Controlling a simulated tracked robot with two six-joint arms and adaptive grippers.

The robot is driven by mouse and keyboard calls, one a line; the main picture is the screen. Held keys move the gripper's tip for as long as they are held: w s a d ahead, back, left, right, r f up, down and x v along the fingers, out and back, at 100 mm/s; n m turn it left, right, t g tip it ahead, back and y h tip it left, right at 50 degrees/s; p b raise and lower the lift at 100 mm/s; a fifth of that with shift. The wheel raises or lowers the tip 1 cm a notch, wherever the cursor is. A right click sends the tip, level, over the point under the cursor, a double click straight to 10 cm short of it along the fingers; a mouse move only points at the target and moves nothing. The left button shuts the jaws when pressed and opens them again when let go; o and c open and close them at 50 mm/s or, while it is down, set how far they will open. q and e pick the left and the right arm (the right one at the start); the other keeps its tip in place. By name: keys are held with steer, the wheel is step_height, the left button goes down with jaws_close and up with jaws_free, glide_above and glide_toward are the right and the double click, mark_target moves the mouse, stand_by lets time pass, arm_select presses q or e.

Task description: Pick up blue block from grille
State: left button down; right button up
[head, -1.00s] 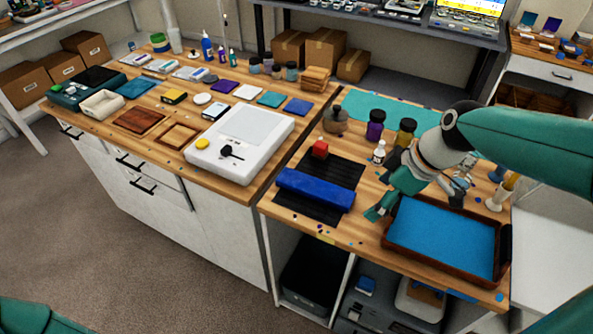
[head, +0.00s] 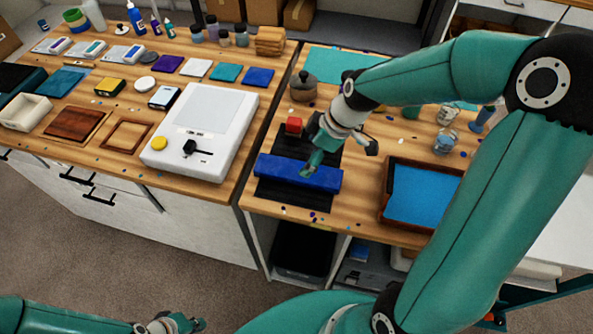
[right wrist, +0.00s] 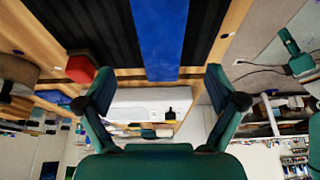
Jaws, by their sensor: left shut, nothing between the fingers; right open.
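The long blue block (head: 275,170) lies across the black grille (head: 290,195) on the right worktop. It also shows in the right wrist view (right wrist: 160,35), running up between the fingers over the dark ribbed grille (right wrist: 100,30). My right gripper (head: 314,163) is open at the right part of the block, one teal finger overlapping it in the head view. I cannot tell whether they touch. In the right wrist view the spread fingers (right wrist: 158,78) lie to either side of the block's line. My left gripper (head: 188,324) is shut and empty at the bottom edge, away from the worktops.
A small red block (head: 293,125) sits behind the blue block; it also shows in the right wrist view (right wrist: 80,68). A brown tray (head: 387,192) with a blue inside stands to the right. A white device (head: 215,155) is on the left worktop.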

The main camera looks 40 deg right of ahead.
steer(key=shift+s+p+x, duration=0.2)
steer(key=shift+p+x, duration=0.55)
steer(key=shift+x, duration=2.95)
steer(key=c, duration=1.6)
steer(key=shift+r, duration=0.1)
